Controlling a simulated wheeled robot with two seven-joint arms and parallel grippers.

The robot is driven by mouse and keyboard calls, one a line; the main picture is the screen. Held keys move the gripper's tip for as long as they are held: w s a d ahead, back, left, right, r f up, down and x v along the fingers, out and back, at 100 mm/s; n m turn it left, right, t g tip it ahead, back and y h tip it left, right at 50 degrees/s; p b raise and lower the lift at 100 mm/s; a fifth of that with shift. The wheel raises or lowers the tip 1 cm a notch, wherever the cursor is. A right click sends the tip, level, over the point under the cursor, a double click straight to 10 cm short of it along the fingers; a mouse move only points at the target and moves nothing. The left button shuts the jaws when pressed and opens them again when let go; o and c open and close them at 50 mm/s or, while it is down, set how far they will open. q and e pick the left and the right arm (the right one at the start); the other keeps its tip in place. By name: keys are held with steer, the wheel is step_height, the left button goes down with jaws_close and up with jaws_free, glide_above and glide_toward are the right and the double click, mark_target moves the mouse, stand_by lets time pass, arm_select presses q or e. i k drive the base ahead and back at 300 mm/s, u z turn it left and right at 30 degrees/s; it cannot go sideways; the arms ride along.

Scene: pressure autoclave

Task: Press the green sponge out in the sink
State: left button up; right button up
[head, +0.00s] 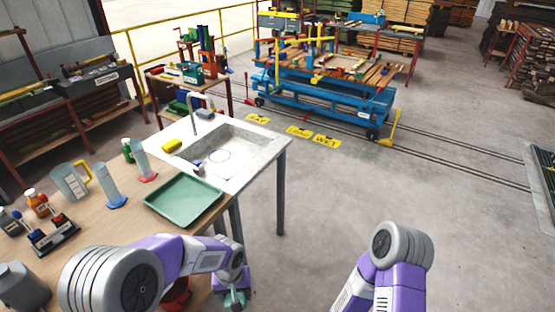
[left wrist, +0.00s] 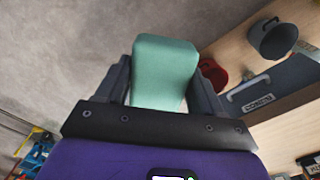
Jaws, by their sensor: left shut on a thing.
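The green sponge (left wrist: 165,62) is a block clamped between the two dark fingers of my left gripper (left wrist: 165,80) in the left wrist view. In the head view my left gripper (head: 235,302) is low at the bottom centre, past the table's right edge, with the green sponge (head: 235,295) partly hidden in it. The sink (head: 250,146) is a pale basin with a tall tap, farther back and apart from the gripper. A blue ring shows on its floor. My right arm is at the lower right; its gripper is out of the picture.
A green tray (head: 184,199) lies on the wooden table in front of the sink. A yellow sponge (head: 172,146) sits on the sink's left rim. Cylinders, a jug (head: 71,182) and bottles stand on the left. A red container (head: 177,295) is near my left arm.

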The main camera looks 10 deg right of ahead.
mark_target(220, 156)
steer(key=z, duration=0.95)
steer(key=i, duration=1.4)
steer(key=u, duration=0.35)
steer(key=i, duration=1.2)
steer(key=u, duration=1.25)
steer(key=i, duration=0.65)
